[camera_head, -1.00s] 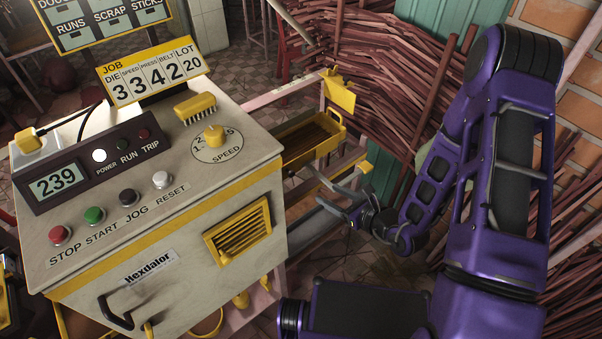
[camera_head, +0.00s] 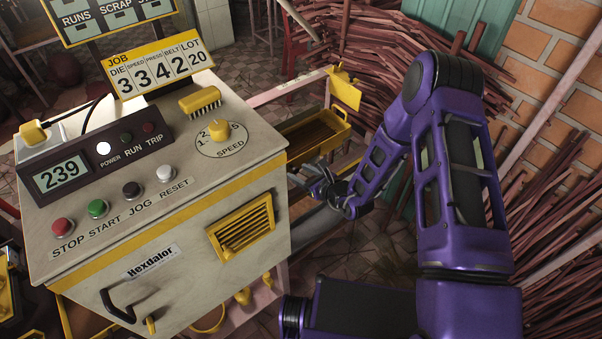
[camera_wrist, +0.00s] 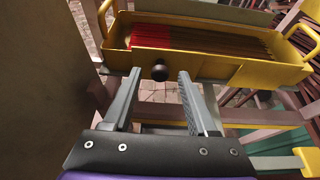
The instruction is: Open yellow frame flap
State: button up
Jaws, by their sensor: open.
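A yellow frame (camera_head: 318,147) shaped like a tray stands right of the machine, with carry handles at its ends. It also fills the top of the wrist view (camera_wrist: 215,68), holding red-and-brown sticks. A dark round knob (camera_wrist: 159,72) sits on its near yellow wall, which I take for the flap; it looks upright and closed. My gripper (camera_wrist: 158,84) is open, its two fingertips on either side of the knob in the picture. I cannot tell whether they touch it. In the head view my gripper (camera_head: 318,180) is low in front of the frame, close to the machine's side.
The cream and yellow control cabinet (camera_head: 165,235) stands close on the left of my gripper. A yellow plate (camera_head: 344,89) rises behind the frame. Bundles of reddish sticks (camera_head: 375,45) lie at the back and right. Pink and yellow rails run beside the frame.

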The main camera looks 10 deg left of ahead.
grip_shut()
jog(key=shift+f, duration=0.1)
dwell(0.3)
